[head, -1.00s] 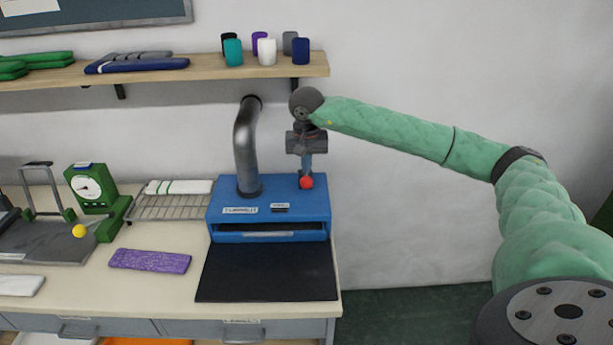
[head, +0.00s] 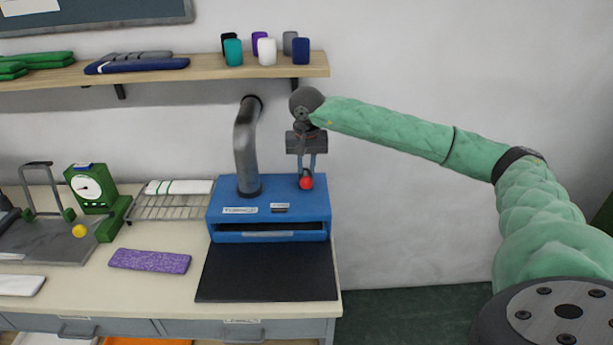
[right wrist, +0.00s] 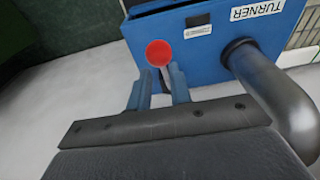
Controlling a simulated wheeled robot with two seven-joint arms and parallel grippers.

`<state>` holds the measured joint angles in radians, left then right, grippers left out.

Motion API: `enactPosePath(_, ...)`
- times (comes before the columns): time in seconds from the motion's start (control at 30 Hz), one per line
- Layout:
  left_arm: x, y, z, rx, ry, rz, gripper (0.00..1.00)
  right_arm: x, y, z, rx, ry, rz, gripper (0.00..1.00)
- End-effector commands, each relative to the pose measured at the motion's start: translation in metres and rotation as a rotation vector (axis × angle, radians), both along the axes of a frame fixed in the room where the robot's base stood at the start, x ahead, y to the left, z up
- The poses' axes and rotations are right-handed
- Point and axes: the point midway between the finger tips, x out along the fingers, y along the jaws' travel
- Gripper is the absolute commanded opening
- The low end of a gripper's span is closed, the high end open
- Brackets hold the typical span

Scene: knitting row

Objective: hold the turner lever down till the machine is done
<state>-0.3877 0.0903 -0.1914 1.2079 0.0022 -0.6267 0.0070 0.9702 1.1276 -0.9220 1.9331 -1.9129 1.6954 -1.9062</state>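The blue turner machine (head: 268,205) stands at the right end of the counter, and its label reads TURNER in the right wrist view (right wrist: 262,42). Its lever has a red knob (head: 306,183) at the machine's right side; the knob also shows in the right wrist view (right wrist: 159,53). My right gripper (head: 306,170) is above the knob, its two fingers apart. In the right wrist view the fingers (right wrist: 160,82) are spread, with the knob just beyond their tips; whether they touch it I cannot tell. My left gripper is not in view.
A metal pipe (head: 246,145) rises from the machine beside my right gripper. A black mat (head: 267,272) lies before the machine. A wire rack (head: 170,205), a purple knit piece (head: 150,261) and a green dial device (head: 92,190) are to the left. A shelf (head: 200,72) hangs above.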

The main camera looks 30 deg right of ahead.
Motion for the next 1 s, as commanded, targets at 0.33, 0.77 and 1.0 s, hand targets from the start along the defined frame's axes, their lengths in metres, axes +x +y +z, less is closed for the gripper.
enactPosePath(0.33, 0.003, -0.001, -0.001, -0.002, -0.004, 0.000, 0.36, 0.000, 0.000, -0.002, 0.000, 0.000, 0.000, 0.20)
enactPosePath(0.77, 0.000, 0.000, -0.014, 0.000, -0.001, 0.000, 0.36, 0.000, 0.000, -0.015, 0.000, 0.000, 0.000, 0.20)
enactPosePath(1.0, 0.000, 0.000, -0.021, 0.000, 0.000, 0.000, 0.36, 0.000, 0.000, -0.023, 0.000, 0.000, 0.000, 0.20)
